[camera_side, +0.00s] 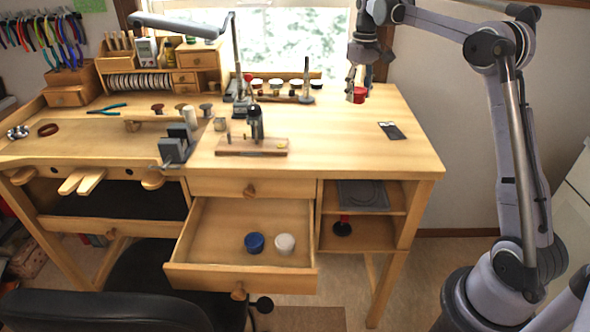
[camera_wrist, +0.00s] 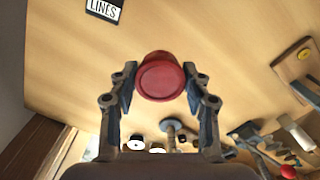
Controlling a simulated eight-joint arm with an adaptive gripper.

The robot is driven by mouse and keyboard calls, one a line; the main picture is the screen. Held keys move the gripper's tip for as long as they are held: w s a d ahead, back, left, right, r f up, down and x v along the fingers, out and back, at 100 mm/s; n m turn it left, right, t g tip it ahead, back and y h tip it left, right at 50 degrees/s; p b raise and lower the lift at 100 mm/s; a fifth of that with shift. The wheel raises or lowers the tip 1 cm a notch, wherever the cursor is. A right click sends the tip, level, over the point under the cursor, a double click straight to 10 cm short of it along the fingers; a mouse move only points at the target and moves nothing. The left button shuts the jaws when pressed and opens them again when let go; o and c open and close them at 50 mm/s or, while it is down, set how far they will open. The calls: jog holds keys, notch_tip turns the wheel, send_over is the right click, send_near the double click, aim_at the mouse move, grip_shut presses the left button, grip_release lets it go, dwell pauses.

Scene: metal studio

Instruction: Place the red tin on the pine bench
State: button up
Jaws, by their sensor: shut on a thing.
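The red tin (camera_wrist: 161,76) is round with a lid and sits between the two fingers of my gripper (camera_wrist: 160,85) in the wrist view. My gripper is shut on it. In the side view the red tin (camera_side: 357,95) hangs at the tips of my gripper (camera_side: 354,84), over the back right part of the pine bench (camera_side: 330,148). The bench top also fills much of the wrist view (camera_wrist: 215,40). I cannot tell how large the gap between the tin and the bench top is.
A dark card (camera_side: 391,131) lies on the bench right of the tin. A row of small jars (camera_side: 275,84) and a hammer (camera_side: 290,98) are to the left. An open drawer (camera_side: 215,270) below holds a blue tin (camera_side: 254,242) and a white tin (camera_side: 285,244). The right front top is clear.

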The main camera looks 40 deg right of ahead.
send_over(336, 123)
notch_tip(336, 123, down, 3)
jog(key=shift+f, duration=2.15)
jog(key=shift+f, duration=0.15)
jog(key=o, duration=1.1)
jog(key=shift+o, duration=0.2)
